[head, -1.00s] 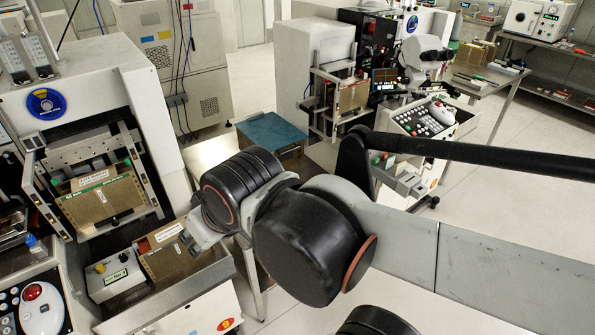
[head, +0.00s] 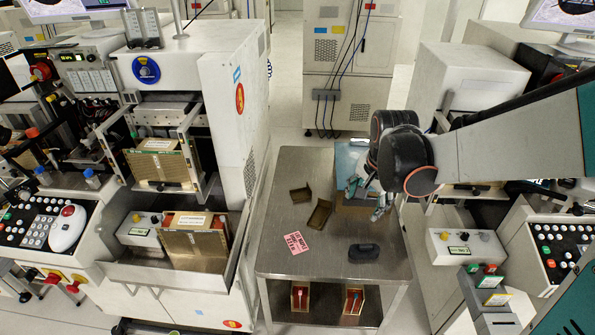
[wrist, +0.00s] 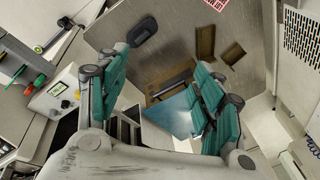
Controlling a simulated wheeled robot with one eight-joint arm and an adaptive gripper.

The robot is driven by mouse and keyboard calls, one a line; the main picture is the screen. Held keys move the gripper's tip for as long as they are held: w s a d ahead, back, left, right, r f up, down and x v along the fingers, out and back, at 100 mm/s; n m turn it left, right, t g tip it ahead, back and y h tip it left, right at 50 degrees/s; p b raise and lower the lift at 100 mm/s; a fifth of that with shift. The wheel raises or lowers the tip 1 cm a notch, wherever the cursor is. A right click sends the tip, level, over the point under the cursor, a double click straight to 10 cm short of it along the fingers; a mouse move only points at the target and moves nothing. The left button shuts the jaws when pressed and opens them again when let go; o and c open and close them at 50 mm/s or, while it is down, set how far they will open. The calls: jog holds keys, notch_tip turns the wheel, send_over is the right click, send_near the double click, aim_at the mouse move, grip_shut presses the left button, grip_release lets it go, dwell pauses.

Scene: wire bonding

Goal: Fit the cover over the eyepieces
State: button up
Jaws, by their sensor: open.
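A small black, rounded piece (head: 364,252), which looks like the cover, lies on the front right of the metal table (head: 285,240). It also shows in the wrist view (wrist: 143,29), near the top. My gripper (head: 368,196) is over the table's right side, behind the black piece and apart from it. In the wrist view my gripper (wrist: 160,65) has its teal-padded fingers spread wide, with nothing between them. I cannot make out any eyepieces now.
Two brown brackets (head: 319,214) and a pink label (head: 297,243) lie on the table. Small boxes (head: 354,298) stand on its lower shelf. Bonding machines stand close on the left (head: 190,70) and right (head: 470,85).

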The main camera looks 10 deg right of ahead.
jog(key=w+d+f+m+g, duration=0.1)
jog(key=w+d+f+m, duration=0.3)
jog(key=f, duration=0.3)
jog(key=m+g, duration=0.2)
jog(key=m, duration=0.2)
send_near(366, 245)
notch_tip(366, 245, down, 11)
jog(key=b, duration=0.5)
jog(key=shift+d+f, duration=0.1)
jog(key=shift+f, duration=0.1)
jog(key=c, duration=1)
